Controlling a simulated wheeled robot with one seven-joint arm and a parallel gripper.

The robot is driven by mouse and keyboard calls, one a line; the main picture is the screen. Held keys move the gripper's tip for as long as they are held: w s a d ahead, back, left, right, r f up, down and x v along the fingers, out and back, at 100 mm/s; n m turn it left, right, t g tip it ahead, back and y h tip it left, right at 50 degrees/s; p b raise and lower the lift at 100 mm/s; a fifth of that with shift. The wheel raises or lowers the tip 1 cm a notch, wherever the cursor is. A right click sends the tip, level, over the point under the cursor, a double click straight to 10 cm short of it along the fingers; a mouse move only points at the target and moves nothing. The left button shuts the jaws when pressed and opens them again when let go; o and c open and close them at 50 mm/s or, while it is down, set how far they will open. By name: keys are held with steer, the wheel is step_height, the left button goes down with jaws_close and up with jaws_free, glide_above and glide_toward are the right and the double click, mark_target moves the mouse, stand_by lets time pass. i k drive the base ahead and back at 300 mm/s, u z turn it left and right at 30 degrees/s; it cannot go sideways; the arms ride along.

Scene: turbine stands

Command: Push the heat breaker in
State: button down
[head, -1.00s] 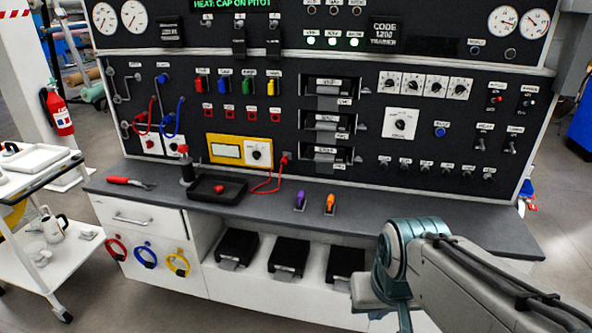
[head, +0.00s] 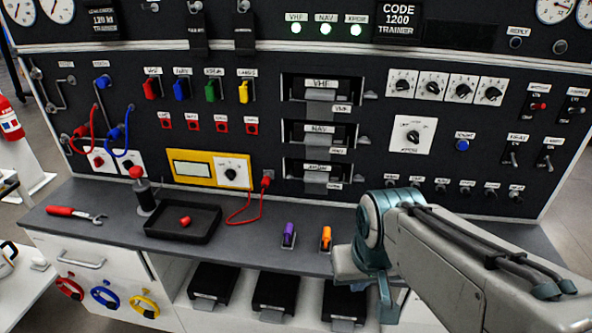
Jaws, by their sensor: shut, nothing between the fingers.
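A row of small black round knobs with white labels (head: 466,190) runs along the lower right of the black panel in the head view. They look like breakers, but the labels are too small to read, so I cannot tell which is the heat breaker or whether it stands out. Above them are two toggle switches (head: 514,155) and a red-tipped switch (head: 537,106). My arm reaches in from the lower right, in front of the bench and below the knob row. My gripper is not in view.
The grey bench top (head: 110,205) holds a red-handled wrench (head: 75,214), a black tray (head: 183,223) with a red piece (head: 185,221), and purple (head: 289,235) and orange (head: 326,238) items. Black boxes (head: 288,290) stand below. The bench's right end looks clear.

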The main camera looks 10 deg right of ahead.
mark_target(518, 201)
steer(key=k, duration=1)
steer(key=z, duration=0.5)
steer(key=k, duration=0.6)
steer(key=z, duration=0.9)
steer(key=i, duration=0.75)
steer(key=u, duration=0.55)
steer(key=i, duration=0.75)
steer(key=u, duration=0.8)
